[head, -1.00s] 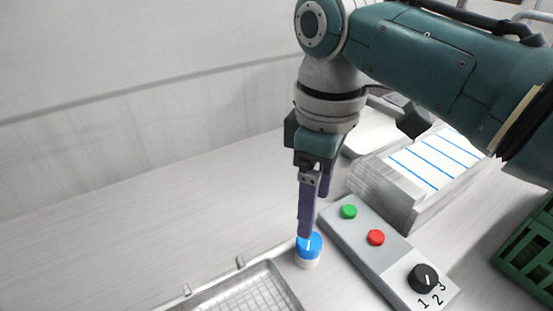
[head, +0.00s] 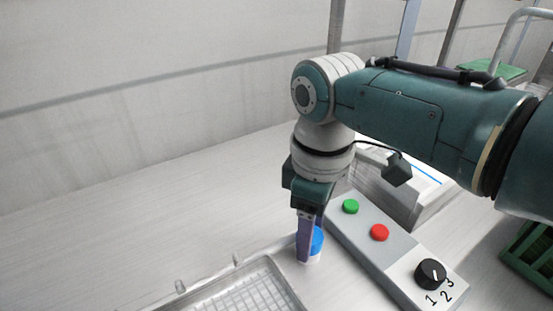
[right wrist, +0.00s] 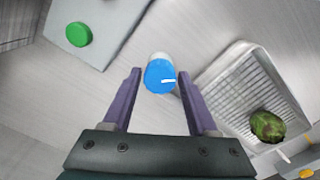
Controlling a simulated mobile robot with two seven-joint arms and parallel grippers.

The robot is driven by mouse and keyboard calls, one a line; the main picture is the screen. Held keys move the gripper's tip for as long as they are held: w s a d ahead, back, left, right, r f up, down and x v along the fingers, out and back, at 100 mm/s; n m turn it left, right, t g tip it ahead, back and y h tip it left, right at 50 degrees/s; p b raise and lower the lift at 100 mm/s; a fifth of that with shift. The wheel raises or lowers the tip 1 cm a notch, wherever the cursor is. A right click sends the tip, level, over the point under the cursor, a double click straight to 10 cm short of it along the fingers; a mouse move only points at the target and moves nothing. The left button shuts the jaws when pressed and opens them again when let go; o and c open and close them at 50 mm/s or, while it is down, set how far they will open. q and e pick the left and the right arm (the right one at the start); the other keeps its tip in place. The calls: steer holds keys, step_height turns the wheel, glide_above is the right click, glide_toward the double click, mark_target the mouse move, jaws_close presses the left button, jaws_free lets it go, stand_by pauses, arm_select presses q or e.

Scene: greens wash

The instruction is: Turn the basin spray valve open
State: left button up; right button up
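The basin spray valve is a blue knob (head: 317,241) with a white mark on a white base, standing on the steel counter. My right gripper (head: 305,258) points down at it in the head view, and its finger hides the knob's left part. In the right wrist view the blue knob (right wrist: 160,76) lies ahead between the tips of the two purple fingers (right wrist: 158,85). The fingers are apart, with a gap on each side of the knob. My left gripper is not in view.
A grey control panel (head: 363,237) with a green button (head: 350,206), red button (head: 380,232) and black dial (head: 430,273) stands right of the knob. A wire-mesh tray (right wrist: 222,98) lies beside the knob, with a green vegetable (right wrist: 267,126) in it. A green crate (head: 531,252) is at far right.

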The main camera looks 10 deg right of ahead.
jaws_close()
steer(key=shift+n, duration=0.3)
steer(key=n, duration=0.3)
steer(key=shift+n, duration=0.4)
steer(key=n, duration=0.4)
steer(key=shift+n, duration=0.3)
steer(key=n, duration=0.4)
steer(key=shift+n, duration=2.4)
